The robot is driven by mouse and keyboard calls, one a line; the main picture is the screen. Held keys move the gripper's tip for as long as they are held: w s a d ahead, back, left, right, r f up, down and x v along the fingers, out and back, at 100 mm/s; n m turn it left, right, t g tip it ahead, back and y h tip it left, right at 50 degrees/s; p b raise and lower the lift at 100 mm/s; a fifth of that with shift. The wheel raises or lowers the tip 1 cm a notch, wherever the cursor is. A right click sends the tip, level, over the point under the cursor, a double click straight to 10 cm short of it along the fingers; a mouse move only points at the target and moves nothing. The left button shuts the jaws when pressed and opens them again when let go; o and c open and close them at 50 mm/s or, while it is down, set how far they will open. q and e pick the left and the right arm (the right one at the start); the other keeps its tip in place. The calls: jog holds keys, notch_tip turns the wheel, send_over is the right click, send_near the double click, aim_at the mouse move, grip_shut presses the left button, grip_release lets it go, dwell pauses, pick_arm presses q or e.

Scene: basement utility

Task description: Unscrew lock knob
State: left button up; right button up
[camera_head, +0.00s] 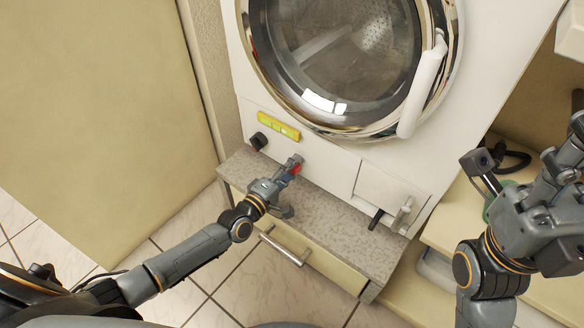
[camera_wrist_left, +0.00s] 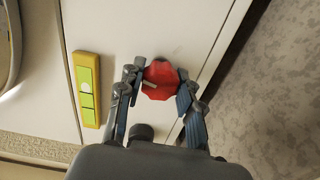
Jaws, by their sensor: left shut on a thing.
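The red lock knob (camera_head: 296,169) is on the lower front panel of the white washing machine (camera_head: 318,160). My left gripper (camera_head: 291,167) is at the knob, reaching in from the left. In the left wrist view the red knob (camera_wrist_left: 160,80) sits between the two fingertips (camera_wrist_left: 160,84), which are shut on its sides. The knob is lobed with a pale mark on it. My right gripper (camera_head: 484,165) is at the right, away from the knob; its fingers are partly cut off and hard to read.
A yellow-green level (camera_head: 279,126) and a black knob (camera_head: 258,141) are on the panel left of the red knob. A speckled ledge (camera_head: 330,208) with a drawer handle (camera_head: 286,247) lies below. A small flap (camera_head: 390,188) and the round door (camera_head: 345,50) are nearby.

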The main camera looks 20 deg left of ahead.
pick_arm(q)
jog(key=o, duration=1.2)
jog(key=v, duration=1.2)
jog(key=shift+a, duration=0.1)
